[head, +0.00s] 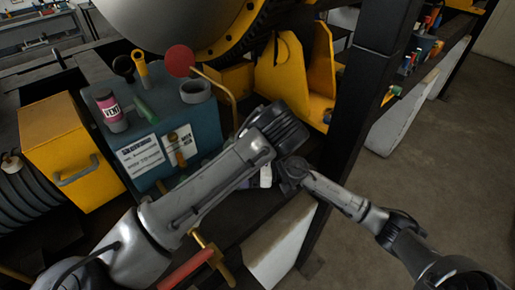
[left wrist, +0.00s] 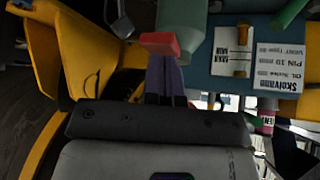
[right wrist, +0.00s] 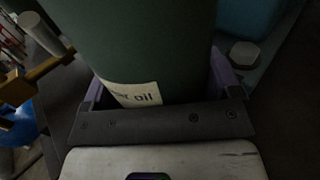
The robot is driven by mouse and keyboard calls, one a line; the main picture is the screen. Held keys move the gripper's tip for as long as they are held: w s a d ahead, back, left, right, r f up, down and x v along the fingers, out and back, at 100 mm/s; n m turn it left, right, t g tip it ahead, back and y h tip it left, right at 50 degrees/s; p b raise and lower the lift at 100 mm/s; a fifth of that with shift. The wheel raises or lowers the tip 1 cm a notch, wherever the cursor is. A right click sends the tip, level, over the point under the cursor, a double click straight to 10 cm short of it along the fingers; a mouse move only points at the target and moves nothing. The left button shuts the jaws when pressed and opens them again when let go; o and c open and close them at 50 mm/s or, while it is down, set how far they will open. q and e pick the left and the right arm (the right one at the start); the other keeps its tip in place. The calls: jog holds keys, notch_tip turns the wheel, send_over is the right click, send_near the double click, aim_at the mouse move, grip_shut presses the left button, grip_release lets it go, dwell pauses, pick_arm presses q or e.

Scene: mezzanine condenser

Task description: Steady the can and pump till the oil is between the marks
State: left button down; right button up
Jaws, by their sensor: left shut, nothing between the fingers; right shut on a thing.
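A dark green can (right wrist: 145,45) with a pale label ending in "oil" fills the right wrist view. My right gripper (right wrist: 160,80) is shut around it, one purple finger on each side. My left gripper (left wrist: 165,75) is shut and empty. A red block (left wrist: 160,43) shows at its fingertips; whether they touch it I cannot tell. A pale green cylinder (left wrist: 182,18) shows just beyond. The teal box (head: 208,128) has a card with marks (left wrist: 232,48) beside an amber gauge (left wrist: 242,50); the oil level is too small to read. In the head view my arms hide the can.
A red round knob (head: 180,61) on a bent yellow rod stands above the teal box. A pink vent can (head: 110,110) sits on the box. A yellow cabinet (head: 65,145) is at left, yellow brackets (head: 283,80) behind, and a black post (head: 355,110) at right.

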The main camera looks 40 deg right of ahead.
pick_arm(q)
jog(key=shift+f, duration=0.15)
jog(key=shift+a+f, duration=0.1)
jog(key=shift+f, duration=0.85)
jog(key=shift+r, duration=3.05)
